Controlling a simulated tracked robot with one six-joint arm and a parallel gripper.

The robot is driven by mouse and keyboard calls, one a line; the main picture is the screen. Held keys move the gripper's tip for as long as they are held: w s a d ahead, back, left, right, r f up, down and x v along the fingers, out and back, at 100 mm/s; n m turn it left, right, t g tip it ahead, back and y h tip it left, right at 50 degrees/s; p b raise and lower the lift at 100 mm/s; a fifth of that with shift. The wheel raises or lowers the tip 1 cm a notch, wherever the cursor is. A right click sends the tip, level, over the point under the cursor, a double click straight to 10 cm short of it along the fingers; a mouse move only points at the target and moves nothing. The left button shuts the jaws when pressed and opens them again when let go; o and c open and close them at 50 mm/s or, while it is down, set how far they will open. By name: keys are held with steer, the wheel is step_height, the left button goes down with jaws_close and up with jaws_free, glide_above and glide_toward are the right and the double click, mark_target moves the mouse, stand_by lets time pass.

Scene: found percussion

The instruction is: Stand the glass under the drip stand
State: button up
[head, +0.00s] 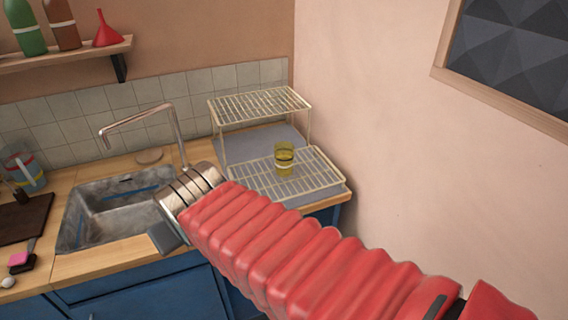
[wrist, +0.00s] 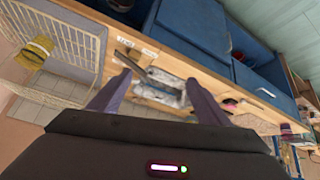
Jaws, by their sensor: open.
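A yellow see-through glass (head: 285,164) with a pale band stands upright on the lower grid of a two-level cream wire rack (head: 260,104). This rack may be the drip stand; no other stand is clear. In the wrist view the glass (wrist: 32,54) is at the far left edge, on the rack (wrist: 75,40). My gripper (wrist: 157,80) is open and empty, with the sink showing between its two fingers. In the head view my wrist is above the sink's right edge, left of the glass and apart from it. The fingertips are hard to make out there.
The metal sink (head: 85,225) with its tall curved tap (head: 145,118) lies left of my wrist. A grey mat (head: 240,143) lies under the rack. A dark board (head: 22,218) and striped mug (head: 25,170) are far left. The wall stands close right of the rack.

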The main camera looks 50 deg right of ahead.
steer(key=w+d+m+t+h, duration=0.1)
steer(key=w+d+m+h, duration=0.2)
steer(key=d, duration=0.8)
steer(key=m+t+h, duration=0.1)
steer(key=t+h, duration=0.1)
steer(key=t, duration=0.3)
glide_toward(287, 160)
steer(key=shift+s+a, duration=0.1)
steer(key=shift+a, duration=0.15)
steer(key=x, duration=0.7)
steer(key=shift+w+d+f, duration=0.15)
steer(key=shift+w+d, duration=0.05)
steer(key=shift+w+d+f, duration=0.1)
steer(key=shift+w+d, duration=0.15)
steer(key=shift+w, duration=0.15)
